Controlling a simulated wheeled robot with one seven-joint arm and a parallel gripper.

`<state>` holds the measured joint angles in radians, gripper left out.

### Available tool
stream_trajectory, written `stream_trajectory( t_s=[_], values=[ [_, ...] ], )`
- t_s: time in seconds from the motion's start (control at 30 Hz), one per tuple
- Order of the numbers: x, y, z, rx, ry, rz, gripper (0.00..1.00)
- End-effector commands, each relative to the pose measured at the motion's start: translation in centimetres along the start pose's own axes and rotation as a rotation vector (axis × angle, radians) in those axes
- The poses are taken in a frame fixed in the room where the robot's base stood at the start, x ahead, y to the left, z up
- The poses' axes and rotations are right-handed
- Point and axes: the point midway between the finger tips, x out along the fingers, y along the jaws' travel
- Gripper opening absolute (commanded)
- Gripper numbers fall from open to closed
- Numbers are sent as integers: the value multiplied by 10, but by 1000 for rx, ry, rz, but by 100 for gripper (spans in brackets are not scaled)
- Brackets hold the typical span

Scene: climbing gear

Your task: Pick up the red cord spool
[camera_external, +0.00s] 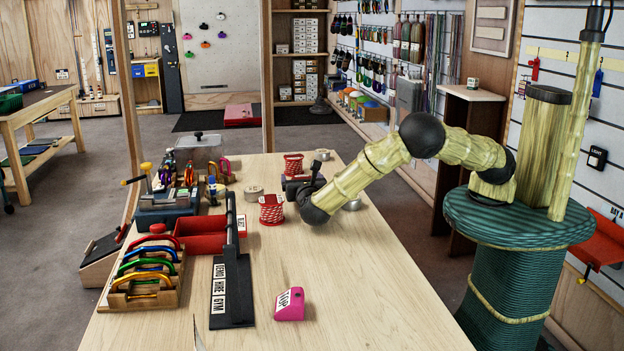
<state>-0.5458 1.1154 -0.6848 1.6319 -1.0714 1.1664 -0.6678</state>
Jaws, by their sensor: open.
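A red cord spool (271,209) with a pale pattern stands upright on the wooden table, just left of my arm's dark end. A second red spool (293,164) stands farther back on the table. My gripper (303,190) is at the low end of my arm, close to the right of the nearer spool. It is open and holds neither spool. Its fingertips are hard to make out against the dark objects behind, so I cannot tell whether they touch anything.
A grey roll (253,192) lies behind the nearer spool. A red tray (203,238), a black sign stand (233,290) and a rack of coloured carabiners (145,276) fill the left side. A pink block (290,304) sits in front. The table's right front is clear.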

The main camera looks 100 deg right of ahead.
Motion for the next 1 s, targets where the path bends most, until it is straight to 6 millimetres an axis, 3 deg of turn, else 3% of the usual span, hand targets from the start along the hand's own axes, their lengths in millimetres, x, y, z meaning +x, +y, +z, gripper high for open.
stream_trajectory(
  t_s=[0.3,0.57,0.87,1.0],
  values=[
    [0,0,0,0,0,0,84],
    [0,0,0,0,0,0,35],
    [0,0,2,1,0,0,34],
    [-1,0,14,3,1,0,34]
  ],
)
